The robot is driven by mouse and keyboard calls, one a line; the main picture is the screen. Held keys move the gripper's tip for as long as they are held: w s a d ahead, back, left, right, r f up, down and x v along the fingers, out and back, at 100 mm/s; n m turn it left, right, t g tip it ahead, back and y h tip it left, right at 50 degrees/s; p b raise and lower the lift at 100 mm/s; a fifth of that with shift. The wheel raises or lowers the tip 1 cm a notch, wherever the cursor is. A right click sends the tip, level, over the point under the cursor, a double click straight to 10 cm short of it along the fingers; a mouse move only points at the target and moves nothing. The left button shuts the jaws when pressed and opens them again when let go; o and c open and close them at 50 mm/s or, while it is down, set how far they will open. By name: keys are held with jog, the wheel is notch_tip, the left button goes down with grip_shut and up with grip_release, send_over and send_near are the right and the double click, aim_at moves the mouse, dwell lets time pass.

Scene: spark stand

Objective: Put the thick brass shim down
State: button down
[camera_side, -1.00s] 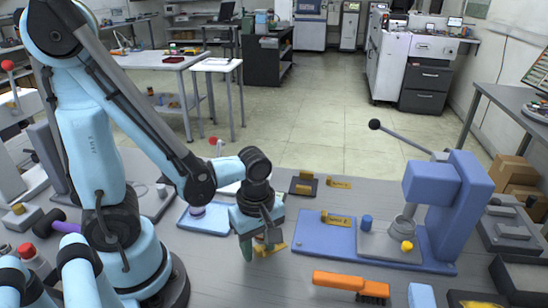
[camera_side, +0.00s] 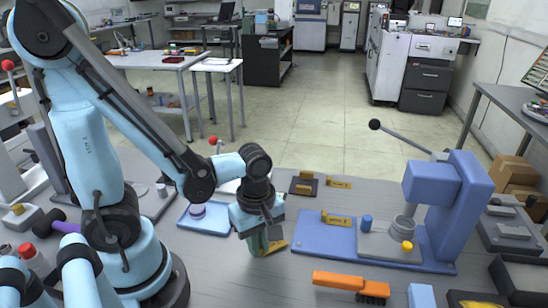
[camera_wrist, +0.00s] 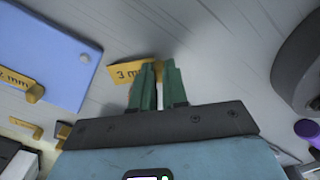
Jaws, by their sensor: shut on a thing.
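The thick brass shim (camera_wrist: 127,73), with a yellow tag reading 3 mm, is at the green fingertips of my gripper (camera_wrist: 156,70) in the wrist view. The fingers are close together, shut on the shim, and hide part of it. In the side view my gripper (camera_side: 260,244) points down, low over the grey bench, left of the blue press base. The shim's yellow tag (camera_side: 277,246) shows just right of the fingers. I cannot tell whether the shim touches the bench.
A 2 mm brass shim (camera_side: 338,220) lies on the blue press base (camera_side: 310,245). Another tagged shim (camera_side: 339,183) is behind it, beside a dark block (camera_side: 303,186). An orange-handled brush (camera_side: 338,281) lies in front. A light-blue tray (camera_side: 203,220) is at left.

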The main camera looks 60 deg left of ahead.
jog(key=shift+r, duration=1.55)
jog(key=s+d+r, duration=0.7)
jog(key=d, duration=0.2)
jog(key=w+a+r+m, duration=0.3)
jog(key=w+r+m, duration=0.2)
jog(key=w+m, duration=0.35)
jog(key=m, duration=0.5)
send_over(294, 182)
notch_tip(294, 182, down, 8)
jog(key=r, duration=0.1)
jog(key=shift+a+f, duration=0.1)
jog(key=shift+f, duration=3.35)
jog(key=shift+f, duration=0.55)
